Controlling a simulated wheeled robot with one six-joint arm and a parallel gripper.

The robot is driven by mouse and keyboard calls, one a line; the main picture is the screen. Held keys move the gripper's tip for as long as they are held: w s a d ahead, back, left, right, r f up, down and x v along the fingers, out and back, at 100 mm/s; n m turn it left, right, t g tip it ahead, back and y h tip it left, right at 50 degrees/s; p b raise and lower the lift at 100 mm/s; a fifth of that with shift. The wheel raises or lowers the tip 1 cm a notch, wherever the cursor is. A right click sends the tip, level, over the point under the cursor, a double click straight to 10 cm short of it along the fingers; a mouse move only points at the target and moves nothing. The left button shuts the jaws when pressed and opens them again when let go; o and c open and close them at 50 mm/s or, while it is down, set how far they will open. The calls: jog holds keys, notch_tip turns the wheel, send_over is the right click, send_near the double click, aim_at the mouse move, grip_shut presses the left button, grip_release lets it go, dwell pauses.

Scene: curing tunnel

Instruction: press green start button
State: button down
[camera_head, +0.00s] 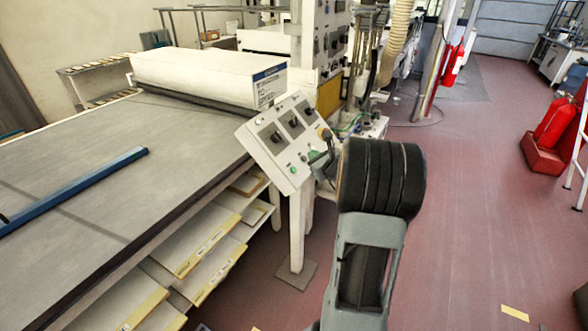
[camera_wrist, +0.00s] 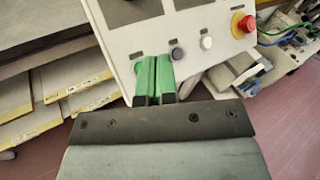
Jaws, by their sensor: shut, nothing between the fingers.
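The white control panel (camera_head: 276,146) is tilted at the end of the long table. The green start button (camera_head: 292,170) is low on its face at the left. My gripper (camera_head: 314,156) reaches the panel's lower right side in the head view, partly hidden by my arm. In the wrist view my gripper (camera_wrist: 156,58) is shut, with green fingers side by side in front of the panel (camera_wrist: 120,45). The fingers largely cover the green button's place there; a green edge shows at their left. I cannot tell whether they touch it.
Right of the fingers are a dark button (camera_wrist: 177,54), a white button (camera_wrist: 207,42) and a red emergency stop (camera_wrist: 243,25) on yellow. Shelves with boards (camera_head: 210,245) lie below the table. Red extinguishers (camera_head: 555,125) stand at the right. Open floor (camera_head: 470,200) lies between.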

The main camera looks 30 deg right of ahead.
aim_at(294, 170)
jog(key=shift+s+d+m+h, duration=0.1)
jog(key=shift+d+m+h, duration=0.35)
jog(key=shift+d, duration=0.3)
jog(key=shift+f, duration=0.1)
jog(key=shift+w+a+f+b, duration=0.5)
jog(key=shift+w+f+b, duration=0.45)
jog(key=shift+f, duration=0.1)
jog(key=shift+w+a+f+b, duration=0.5)
jog(key=shift+w+f+b, duration=0.4)
jog(key=shift+f+b, duration=0.1)
jog(key=shift+w+a+f+b, duration=0.5)
jog(key=shift+w+f+b, duration=0.45)
jog(key=shift+f, duration=0.1)
jog(key=shift+w+a+f+b, duration=0.25)
jog(key=shift+w+f+b, duration=0.3)
jog(key=shift+b, duration=0.7)
jog(key=shift+s+r, duration=0.1)
jog(key=shift+s, duration=0.05)
dwell(0.6)
jog(key=shift+s+d+r, duration=0.25)
jog(key=shift+s+r, duration=0.15)
jog(key=shift+r, duration=0.05)
